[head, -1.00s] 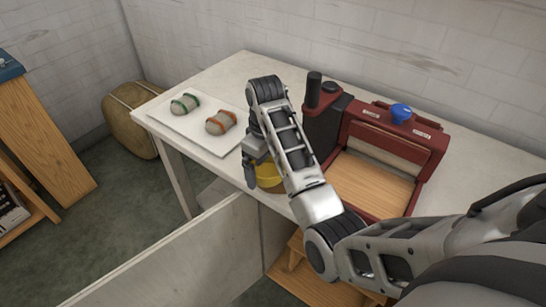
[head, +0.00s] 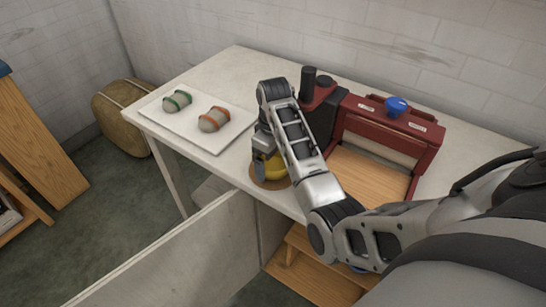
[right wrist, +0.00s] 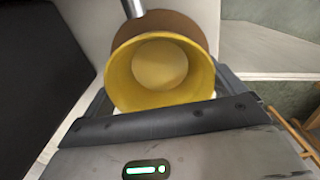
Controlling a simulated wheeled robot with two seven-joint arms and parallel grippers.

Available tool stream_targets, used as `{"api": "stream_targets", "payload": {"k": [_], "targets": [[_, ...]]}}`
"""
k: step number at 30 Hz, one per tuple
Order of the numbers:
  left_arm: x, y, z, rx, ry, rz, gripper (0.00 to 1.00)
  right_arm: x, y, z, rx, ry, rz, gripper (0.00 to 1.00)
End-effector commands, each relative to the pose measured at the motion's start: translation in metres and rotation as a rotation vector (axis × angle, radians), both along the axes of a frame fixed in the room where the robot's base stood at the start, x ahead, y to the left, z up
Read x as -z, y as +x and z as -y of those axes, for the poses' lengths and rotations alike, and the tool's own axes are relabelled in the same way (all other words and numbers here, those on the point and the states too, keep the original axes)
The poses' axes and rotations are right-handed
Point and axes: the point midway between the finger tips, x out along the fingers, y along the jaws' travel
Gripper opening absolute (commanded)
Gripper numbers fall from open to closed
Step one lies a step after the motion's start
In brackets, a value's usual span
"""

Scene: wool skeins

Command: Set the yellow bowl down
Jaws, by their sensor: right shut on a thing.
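The yellow bowl (head: 277,171) is at the front edge of the white table, partly hidden by my right gripper and arm. A round brown mat (head: 262,184) shows around its foot. My right gripper (head: 266,160) is shut on the bowl's side. In the right wrist view, the bowl (right wrist: 160,72) faces the camera with its inside empty, and the brown mat (right wrist: 188,28) shows behind its rim. The bowl is over or on the mat; I cannot tell whether its base touches. My left gripper is in neither view.
A red frame machine (head: 392,130) with a blue knob (head: 396,106) stands right of my arm. A pale panel (head: 170,255) rises in front.

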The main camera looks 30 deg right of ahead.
Motion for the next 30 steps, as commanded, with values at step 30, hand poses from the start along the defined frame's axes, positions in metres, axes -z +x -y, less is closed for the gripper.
{"api": "stream_targets", "payload": {"k": [30], "targets": [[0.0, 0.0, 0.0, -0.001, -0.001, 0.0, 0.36, -0.084, 0.001, -0.002, -0.002, 0.005, 0.003, 1.0]]}}
